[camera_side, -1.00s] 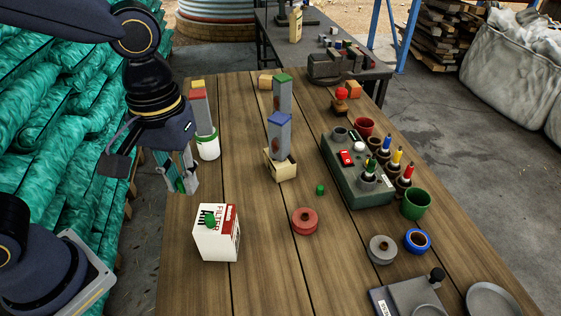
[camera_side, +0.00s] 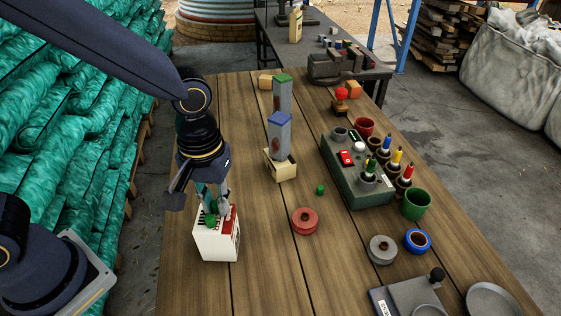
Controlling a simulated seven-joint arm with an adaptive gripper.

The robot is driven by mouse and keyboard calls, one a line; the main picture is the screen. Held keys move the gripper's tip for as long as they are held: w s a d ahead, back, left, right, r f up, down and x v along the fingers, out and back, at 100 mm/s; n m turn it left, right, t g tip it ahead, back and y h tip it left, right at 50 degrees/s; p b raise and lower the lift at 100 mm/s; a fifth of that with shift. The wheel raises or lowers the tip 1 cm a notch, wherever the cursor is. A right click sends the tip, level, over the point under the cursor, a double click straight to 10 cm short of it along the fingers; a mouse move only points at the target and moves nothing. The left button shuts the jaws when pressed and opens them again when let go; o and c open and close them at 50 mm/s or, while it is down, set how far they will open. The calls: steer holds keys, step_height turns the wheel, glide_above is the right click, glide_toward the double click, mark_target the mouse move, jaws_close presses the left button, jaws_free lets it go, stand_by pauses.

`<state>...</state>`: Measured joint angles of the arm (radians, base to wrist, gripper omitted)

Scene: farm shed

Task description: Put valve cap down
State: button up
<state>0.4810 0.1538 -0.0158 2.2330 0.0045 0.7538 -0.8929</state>
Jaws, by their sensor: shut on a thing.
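A small green valve cap (camera_side: 211,221) is at the top of a white and red filter box (camera_side: 216,244) on the near left of the table. My gripper (camera_side: 213,211) reaches down from above and is shut on this cap, with its fingers close over the box top. I cannot tell whether the cap still touches the box. Another small green cap (camera_side: 320,190) lies on the table, to the right of the box and farther back.
A red spool (camera_side: 304,221) sits right of the box. Behind stand block towers, one with a blue top (camera_side: 280,140). A green station (camera_side: 357,174) with coloured pens, cups and a grey ring (camera_side: 382,250) occupy the right. Bare wood lies between the box and the red spool.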

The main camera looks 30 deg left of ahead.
mark_target(213, 202)
steer(key=o, duration=0.7)
steer(key=shift+r, duration=0.35)
step_height(213, 202, up, 12)
steer(key=s+a+m+t, duration=0.2)
steer(key=s+a, duration=0.1)
steer(key=a, duration=0.4)
steer(key=s+a+r+m+t, duration=0.1)
steer(key=s+a+m+t, duration=0.1)
steer(key=a, duration=0.5)
steer(key=shift+s+a+m+t, duration=0.15)
steer(key=shift+s+m+t, duration=0.15)
steer(key=shift+s+t, duration=0.5)
